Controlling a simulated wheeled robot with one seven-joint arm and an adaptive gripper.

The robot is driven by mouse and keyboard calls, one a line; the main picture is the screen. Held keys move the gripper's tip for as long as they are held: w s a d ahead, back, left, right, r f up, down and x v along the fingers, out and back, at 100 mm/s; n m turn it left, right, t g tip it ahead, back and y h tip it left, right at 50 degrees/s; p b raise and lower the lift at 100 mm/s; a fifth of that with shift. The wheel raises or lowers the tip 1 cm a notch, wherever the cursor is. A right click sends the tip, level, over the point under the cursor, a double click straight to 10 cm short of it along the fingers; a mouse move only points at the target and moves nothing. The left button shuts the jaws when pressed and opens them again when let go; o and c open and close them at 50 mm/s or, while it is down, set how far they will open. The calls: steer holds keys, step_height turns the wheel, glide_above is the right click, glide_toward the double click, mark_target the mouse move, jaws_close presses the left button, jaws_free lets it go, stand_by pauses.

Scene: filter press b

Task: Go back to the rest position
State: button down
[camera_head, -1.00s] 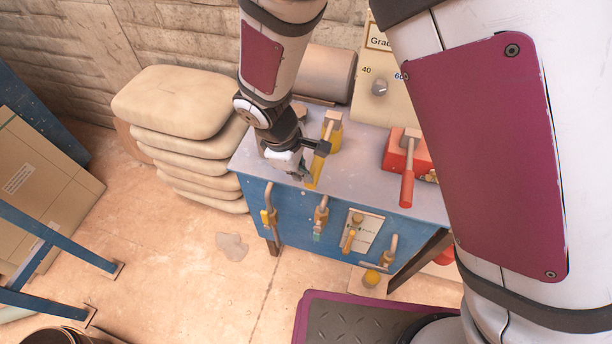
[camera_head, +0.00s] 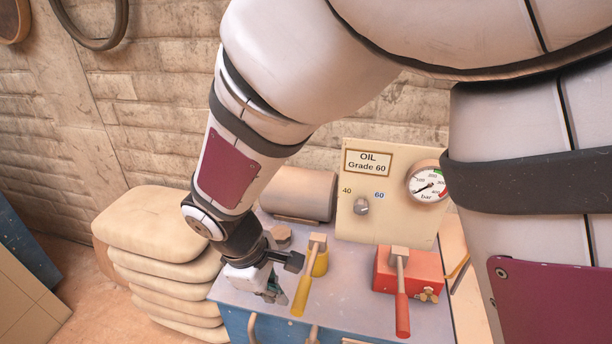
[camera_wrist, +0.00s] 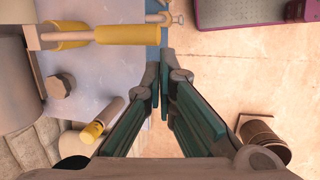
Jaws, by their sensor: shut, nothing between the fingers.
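My gripper (camera_head: 272,292) is at the front left of the bench top in the head view, low and just left of the yellow lever (camera_head: 302,290). In the wrist view its dark green fingers (camera_wrist: 165,85) are shut with nothing between them. The yellow lever (camera_wrist: 125,34) crosses the upper left of that view, apart from the fingers. My upper arm hides part of the wall and bench in the head view.
A red pump block (camera_head: 390,268) with a red lever (camera_head: 402,305) stands to the right. Behind are an oil panel (camera_head: 362,230) with a knob and a pressure gauge (camera_head: 428,184). Stacked sacks (camera_head: 160,225) stand left of the bench. A bucket (camera_wrist: 262,132) stands on the floor.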

steer(key=w+d+r+m+y, duration=0.2)
steer(key=d+r+m, duration=0.5)
steer(key=d+r, duration=0.65)
steer(key=s+d+r+m+t, duration=0.2)
steer(key=s+d+r+m, duration=0.2)
steer(key=d, duration=0.3)
steer(key=s+d+r+m+t, duration=0.2)
steer(key=s+d+r+m, duration=0.2)
steer(key=s+d+m, duration=0.1)
steer(key=s+d, duration=0.1)
steer(key=d, duration=0.1)
steer(key=shift+d+y+b, duration=0.3)
steer(key=shift+d+b, duration=0.1)
steer(key=shift+w, duration=0.1)
